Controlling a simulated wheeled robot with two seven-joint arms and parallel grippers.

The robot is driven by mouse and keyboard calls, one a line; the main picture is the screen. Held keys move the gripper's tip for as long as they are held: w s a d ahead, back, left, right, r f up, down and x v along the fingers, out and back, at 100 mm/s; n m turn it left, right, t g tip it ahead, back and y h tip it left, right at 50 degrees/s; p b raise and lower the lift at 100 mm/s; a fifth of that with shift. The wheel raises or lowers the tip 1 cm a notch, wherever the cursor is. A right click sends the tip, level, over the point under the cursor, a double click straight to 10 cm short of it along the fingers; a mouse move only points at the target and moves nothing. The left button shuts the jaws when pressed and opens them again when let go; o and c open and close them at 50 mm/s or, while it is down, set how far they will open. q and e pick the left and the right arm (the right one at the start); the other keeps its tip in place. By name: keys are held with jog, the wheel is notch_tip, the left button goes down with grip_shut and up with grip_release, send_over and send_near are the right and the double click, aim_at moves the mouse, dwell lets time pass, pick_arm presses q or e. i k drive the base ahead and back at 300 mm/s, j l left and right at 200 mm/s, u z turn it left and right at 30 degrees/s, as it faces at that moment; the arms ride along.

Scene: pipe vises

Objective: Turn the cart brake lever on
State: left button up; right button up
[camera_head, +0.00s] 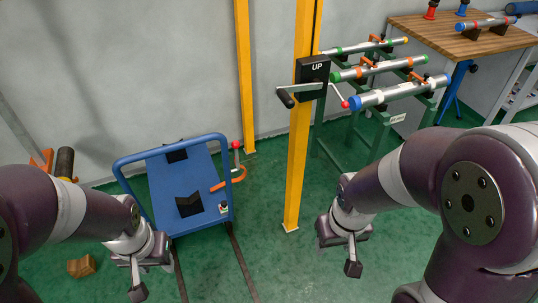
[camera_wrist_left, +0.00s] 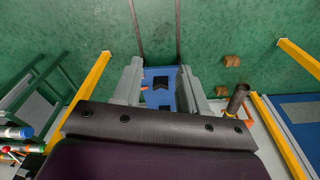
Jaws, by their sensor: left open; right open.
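The blue cart (camera_head: 165,185) stands on the green floor at centre left in the head view. A lever with a red knob (camera_head: 236,146) stands upright at its right side, beside an orange curved part (camera_head: 232,180). A small white box with coloured marks (camera_head: 223,207) sits on the cart's near right corner. My left gripper (camera_head: 148,250) is in front of the cart's near left side, apart from the lever. In the left wrist view its fingers (camera_wrist_left: 162,88) are spread and empty, with the cart seen beyond. My right gripper (camera_head: 335,235) hangs empty right of the yellow post, its fingertips hardly visible.
A yellow post (camera_head: 299,130) with a black crank box (camera_head: 312,75) stands right of the cart. A green rack (camera_head: 350,125) holds several pipes behind it. A wooden workbench (camera_head: 460,40) is at back right. Brown blocks (camera_head: 81,266) lie on the floor at left.

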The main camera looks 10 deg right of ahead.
aim_at(235, 143)
jog(key=i+l+u, duration=0.25)
jog(key=i+l, duration=0.15)
jog(key=i+l+u, duration=0.25)
jog(key=l, duration=0.25)
jog(key=i, duration=0.1)
